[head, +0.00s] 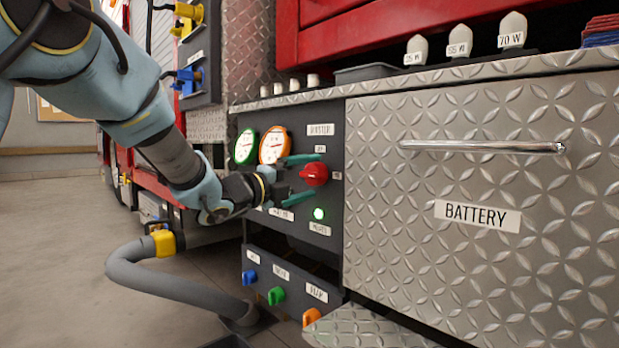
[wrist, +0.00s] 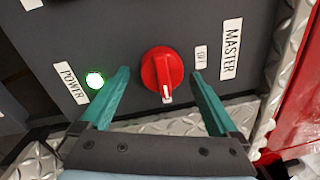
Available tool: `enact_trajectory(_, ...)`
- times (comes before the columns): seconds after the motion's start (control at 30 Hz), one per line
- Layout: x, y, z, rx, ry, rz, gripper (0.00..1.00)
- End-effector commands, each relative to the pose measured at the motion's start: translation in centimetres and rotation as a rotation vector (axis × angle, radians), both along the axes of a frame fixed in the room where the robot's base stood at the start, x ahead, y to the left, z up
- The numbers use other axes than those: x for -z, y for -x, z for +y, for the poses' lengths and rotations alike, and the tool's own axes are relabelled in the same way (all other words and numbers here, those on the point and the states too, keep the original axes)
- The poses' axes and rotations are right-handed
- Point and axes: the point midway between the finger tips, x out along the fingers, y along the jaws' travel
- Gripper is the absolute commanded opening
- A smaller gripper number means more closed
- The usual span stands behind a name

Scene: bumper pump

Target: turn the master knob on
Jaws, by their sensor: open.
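The red master knob (head: 314,174) sits on the dark control panel, below the MASTER label (head: 320,129). In the wrist view the knob (wrist: 160,72) is centred, and its white-tipped end points down, away from the sideways MASTER label (wrist: 231,48).
A lit green light (head: 318,214) sits below the knob, beside the POWER label; it also shows in the wrist view (wrist: 95,80). Two gauges (head: 273,145) are left of the knob. The BATTERY drawer (head: 480,180) with its handle is to the right. Coloured knobs (head: 276,295) line the lower panel.

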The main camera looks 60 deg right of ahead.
Motion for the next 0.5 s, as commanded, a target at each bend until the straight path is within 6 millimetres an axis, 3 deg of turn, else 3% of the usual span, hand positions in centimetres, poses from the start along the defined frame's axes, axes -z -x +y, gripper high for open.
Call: enact_trajectory(0.5, 0.5, -2.8, 8.5, -0.003, -0.001, 0.000, 0.97)
